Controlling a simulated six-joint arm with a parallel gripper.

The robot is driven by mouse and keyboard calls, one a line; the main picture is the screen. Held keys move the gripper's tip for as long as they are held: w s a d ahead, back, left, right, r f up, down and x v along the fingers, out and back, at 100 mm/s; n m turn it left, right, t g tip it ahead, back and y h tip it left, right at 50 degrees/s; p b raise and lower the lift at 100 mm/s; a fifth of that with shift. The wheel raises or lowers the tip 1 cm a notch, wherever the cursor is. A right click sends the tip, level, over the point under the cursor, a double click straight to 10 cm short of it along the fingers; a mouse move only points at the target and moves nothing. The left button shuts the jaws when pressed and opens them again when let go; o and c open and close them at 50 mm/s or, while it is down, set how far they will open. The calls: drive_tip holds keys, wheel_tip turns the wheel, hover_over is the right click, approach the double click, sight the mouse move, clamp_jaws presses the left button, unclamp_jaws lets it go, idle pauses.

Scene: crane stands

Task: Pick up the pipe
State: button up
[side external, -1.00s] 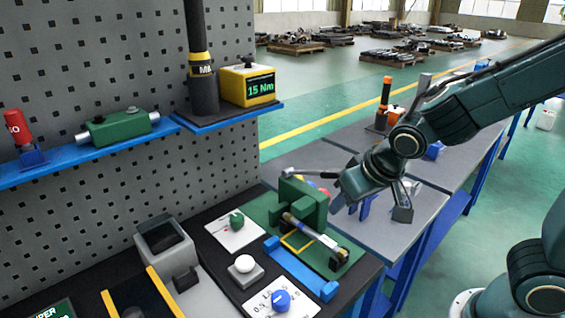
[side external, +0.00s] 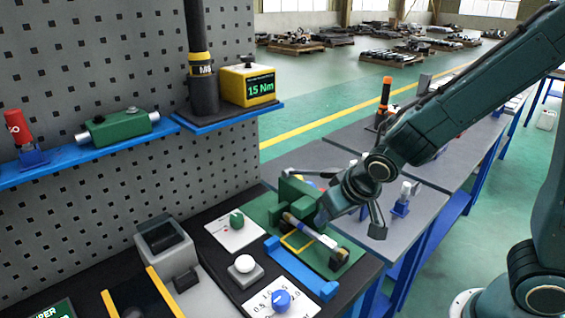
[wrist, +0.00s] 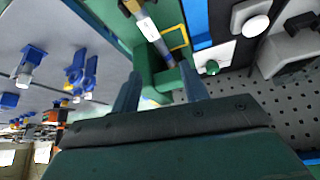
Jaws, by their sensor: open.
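The pipe (side external: 312,231), a slim silver tube with a white band and dark ends, lies across a green fixture (side external: 296,203) on the dark bench. In the wrist view the pipe (wrist: 148,29) shows near the top, beyond the green block. My gripper (side external: 338,203) is open, just right of and behind the fixture. One finger hangs to the right of the fixture; the other is partly hidden by the green block. In the wrist view my gripper (wrist: 160,82) has its two fingers apart, with the green block between and beyond them. It is apart from the pipe.
A blue bar (side external: 300,269) lies in front of the fixture. A white button (side external: 245,264), a blue knob (side external: 282,300) and a green knob (side external: 237,220) sit to the left. A grey table with blue holders (side external: 402,206) stands behind and right. A pegboard (side external: 110,200) walls the left.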

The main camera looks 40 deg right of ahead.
sight(314, 232)
drive_tip(key=shift+x, duration=2.3)
drive_tip(key=shift+f, duration=0.15)
drive_tip(key=shift+x, duration=2.5)
drive_tip(key=shift+a, duration=0.1)
clamp_jaws()
